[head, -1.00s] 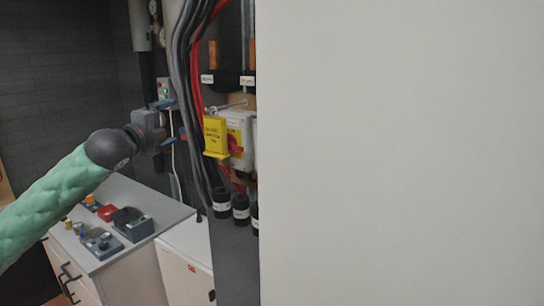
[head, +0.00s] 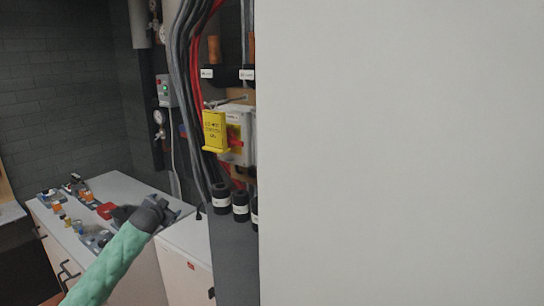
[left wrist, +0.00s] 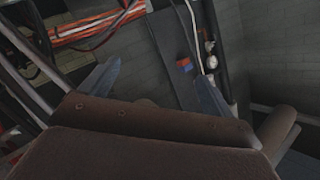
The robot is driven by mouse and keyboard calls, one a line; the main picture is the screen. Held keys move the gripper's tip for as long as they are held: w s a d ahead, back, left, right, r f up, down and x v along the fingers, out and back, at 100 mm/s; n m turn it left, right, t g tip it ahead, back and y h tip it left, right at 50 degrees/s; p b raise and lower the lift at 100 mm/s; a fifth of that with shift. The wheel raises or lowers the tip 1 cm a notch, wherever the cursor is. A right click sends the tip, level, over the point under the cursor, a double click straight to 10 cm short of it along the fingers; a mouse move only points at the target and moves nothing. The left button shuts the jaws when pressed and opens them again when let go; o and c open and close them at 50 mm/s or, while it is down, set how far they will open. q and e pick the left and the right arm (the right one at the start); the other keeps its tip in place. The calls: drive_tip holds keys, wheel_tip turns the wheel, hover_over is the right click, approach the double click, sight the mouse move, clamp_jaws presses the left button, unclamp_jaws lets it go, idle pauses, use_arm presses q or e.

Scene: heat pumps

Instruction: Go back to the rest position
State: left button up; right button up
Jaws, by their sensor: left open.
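My left arm comes in from the lower left in the head view, in a green padded sleeve. Its gripper (head: 168,209) is over the right end of the white cabinet top, below the yellow tag. In the left wrist view its two blue-grey fingers (left wrist: 152,84) are spread apart with nothing between them. Beyond them are cables and a dark panel. My right gripper is not in view.
A yellow tag (head: 215,131) hangs by a switch box (head: 238,135) with a red and yellow knob. Cables (head: 190,90) run down beside it. Small devices lie on the white cabinet (head: 120,186). A large pale panel (head: 400,150) blocks the right side.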

use_arm(q)
drive_tip(key=s+d+f+n+g+b, duration=0.15)
drive_tip(key=s+f, duration=0.55)
drive_tip(key=f, duration=1)
drive_tip(key=s+d+f+g, duration=0.25)
drive_tip(key=s+f, duration=0.45)
drive_tip(key=f, duration=1)
drive_tip(key=s+d+f+n+g, duration=0.1)
drive_tip(key=s+d+f+g, duration=0.15)
drive_tip(key=s+f, duration=0.95)
drive_tip(key=s+d+f+n+g+b, duration=0.1)
drive_tip(key=s+d+f+g, duration=0.15)
drive_tip(key=s+f, duration=0.75)
drive_tip(key=s+d+f+g, duration=0.1)
drive_tip(key=s+d+f, duration=0.4)
drive_tip(key=f, duration=0.8)
drive_tip(key=s+d+f+g, duration=0.1)
drive_tip(key=s+f, duration=0.2)
drive_tip(key=s, duration=0.6)
drive_tip(key=s+d+f+g, duration=0.1)
drive_tip(key=s+f, duration=0.3)
drive_tip(key=s, duration=0.6)
drive_tip(key=s+d+f+g+h+b, duration=0.1)
drive_tip(key=s+d+f, duration=0.2)
drive_tip(key=s, duration=0.6)
drive_tip(key=shift+s+f+n, duration=0.15)
drive_tip(key=shift+f+n, duration=0.2)
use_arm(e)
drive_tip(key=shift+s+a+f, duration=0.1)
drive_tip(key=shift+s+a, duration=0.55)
